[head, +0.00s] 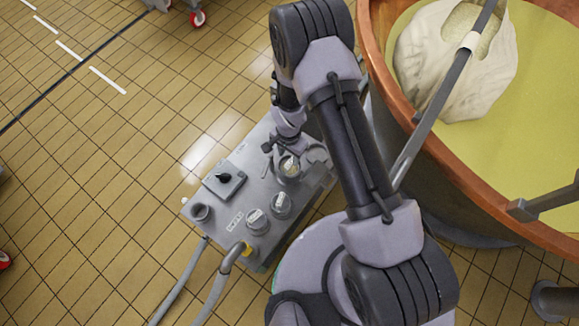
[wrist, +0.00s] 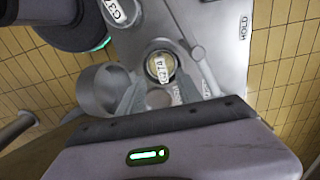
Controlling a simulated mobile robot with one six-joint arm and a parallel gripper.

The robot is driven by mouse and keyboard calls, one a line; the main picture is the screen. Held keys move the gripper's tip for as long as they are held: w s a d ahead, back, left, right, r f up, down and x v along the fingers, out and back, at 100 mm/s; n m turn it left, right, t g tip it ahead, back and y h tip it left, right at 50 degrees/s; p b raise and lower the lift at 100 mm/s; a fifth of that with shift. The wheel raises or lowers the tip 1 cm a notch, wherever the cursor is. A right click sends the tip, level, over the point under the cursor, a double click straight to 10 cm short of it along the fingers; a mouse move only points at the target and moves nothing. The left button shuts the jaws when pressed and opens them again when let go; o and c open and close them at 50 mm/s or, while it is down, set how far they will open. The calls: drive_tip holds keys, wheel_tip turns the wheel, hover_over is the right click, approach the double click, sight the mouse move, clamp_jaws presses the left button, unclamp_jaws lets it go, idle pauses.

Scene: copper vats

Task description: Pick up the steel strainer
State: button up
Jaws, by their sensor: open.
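My gripper (wrist: 160,92) is open, with one finger on each side of a small round steel piece (wrist: 160,66) that has a pale inside and a tag. I take this piece for the strainer, but no mesh can be made out. In the head view it stands at the upper right of a grey steel box top (head: 242,195), where my gripper (head: 288,157) partly covers it. The fingertips are low beside it; whether they touch it I cannot tell.
Two similar tagged round pieces (head: 281,204) (head: 257,221) and a small cup (head: 201,212) stand on the box top. A switch (head: 222,178) is also there. A grey hollow cylinder (wrist: 98,84) lies close left of the fingers. The copper vat (head: 453,165) stands right.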

sight(290, 162)
drive_tip(key=f+b, duration=0.1)
drive_tip(key=f, duration=0.1)
drive_tip(key=f+b, duration=0.1)
drive_tip(key=f, duration=0.2)
drive_tip(key=f+b, duration=0.1)
drive_tip(key=f, duration=0.2)
drive_tip(key=shift+w+d, duration=0.15)
drive_tip(key=shift+w, duration=0.25)
clamp_jaws()
